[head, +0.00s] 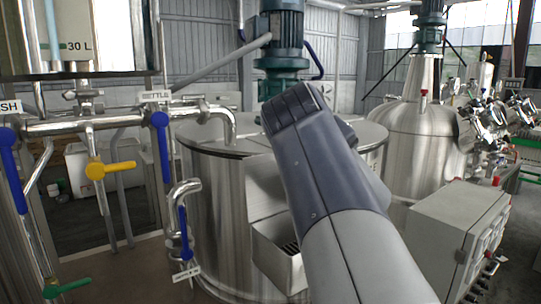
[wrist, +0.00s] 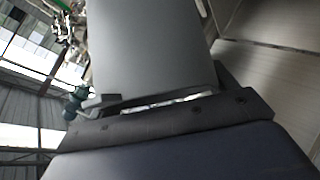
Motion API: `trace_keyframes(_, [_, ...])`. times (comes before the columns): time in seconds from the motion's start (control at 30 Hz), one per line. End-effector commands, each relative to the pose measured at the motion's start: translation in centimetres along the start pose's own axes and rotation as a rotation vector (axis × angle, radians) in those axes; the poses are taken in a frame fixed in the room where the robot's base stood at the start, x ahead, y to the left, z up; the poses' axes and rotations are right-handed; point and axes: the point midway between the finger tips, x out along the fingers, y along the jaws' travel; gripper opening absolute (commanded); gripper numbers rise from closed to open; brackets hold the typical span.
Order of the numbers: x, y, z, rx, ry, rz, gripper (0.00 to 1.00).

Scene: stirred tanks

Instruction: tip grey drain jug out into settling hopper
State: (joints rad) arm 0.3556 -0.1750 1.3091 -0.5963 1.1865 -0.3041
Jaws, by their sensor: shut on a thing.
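The grey drain jug (wrist: 150,45) shows as a broad plain grey face in the wrist view. My gripper (wrist: 160,98) is shut on it, with a finger at either side. The roof and windows lie on the left of that view, so my gripper is rolled well over and the jug appears tipped with it. Its mouth and any contents are hidden. In the head view my arm covers both gripper and jug. A pale open box with a dark grate, which looks like the settling hopper (head: 276,257), stands at the tank's front, partly behind my arm.
A large steel tank (head: 215,215) with a blue stirrer motor (head: 282,38) stands behind my arm. Pipes with blue valve handles (head: 161,145) and a yellow one (head: 110,169) are at left. A grey control box (head: 440,235) is close at right.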

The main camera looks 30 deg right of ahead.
Motion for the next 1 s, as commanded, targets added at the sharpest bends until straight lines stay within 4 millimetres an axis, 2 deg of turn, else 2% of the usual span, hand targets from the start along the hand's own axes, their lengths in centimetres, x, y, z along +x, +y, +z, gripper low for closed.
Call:
trace_keyframes(0.03, [-0.3, 0.6, -0.2, 0.021, 0.000, -0.016, 0.14])
trace_keyframes(0.27, [-0.5, 1.1, -0.3, 0.114, 0.006, -0.108, 0.14])
trace_keyframes(1.0, [0.1, 0.1, 0.1, 0.507, 0.036, -0.501, 0.14])
